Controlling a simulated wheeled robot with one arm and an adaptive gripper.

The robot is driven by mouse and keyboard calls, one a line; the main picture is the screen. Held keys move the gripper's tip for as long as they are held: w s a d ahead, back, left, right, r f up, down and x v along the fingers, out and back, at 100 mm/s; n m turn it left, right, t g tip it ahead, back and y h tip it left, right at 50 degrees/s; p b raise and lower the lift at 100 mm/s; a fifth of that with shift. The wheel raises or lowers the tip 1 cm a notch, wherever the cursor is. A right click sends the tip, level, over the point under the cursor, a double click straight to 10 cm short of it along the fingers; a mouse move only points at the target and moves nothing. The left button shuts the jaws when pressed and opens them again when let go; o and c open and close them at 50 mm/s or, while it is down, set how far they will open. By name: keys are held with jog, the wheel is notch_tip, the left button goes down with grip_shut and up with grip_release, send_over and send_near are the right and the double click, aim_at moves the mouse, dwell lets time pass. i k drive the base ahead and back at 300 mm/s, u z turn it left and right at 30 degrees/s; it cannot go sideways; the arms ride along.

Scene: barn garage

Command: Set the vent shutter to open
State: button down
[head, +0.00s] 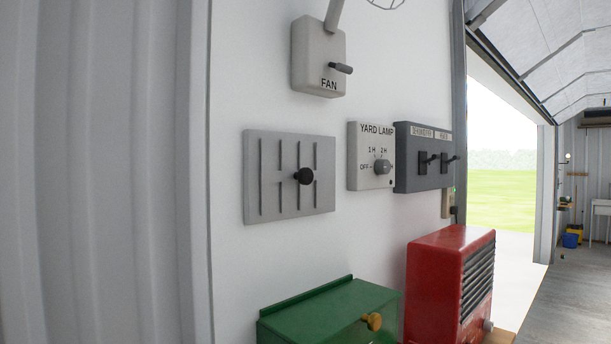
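A flat light-grey plate with several narrow dark vertical slots (274,203) is mounted on the white wall, and it looks like the vent shutter. A round black knob (303,176) sticks out from it, right of the middle and about halfway up. No marking for open or closed can be read on it. The slots look like thin dark lines, and I cannot tell whether they are open or covered. My gripper is not in view, so nothing is seen touching the knob.
A fan switch box (312,62) is above. The yard lamp dial (372,175) and a dark two-lever switch box (422,182) are to the right. Below stand a green box (318,314) and a red louvred unit (432,285). An open doorway (503,170) is at right.

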aim_at(304, 176)
jog(key=u, duration=1.85)
jog(key=k, duration=0.55)
jog(key=z, duration=0.3)
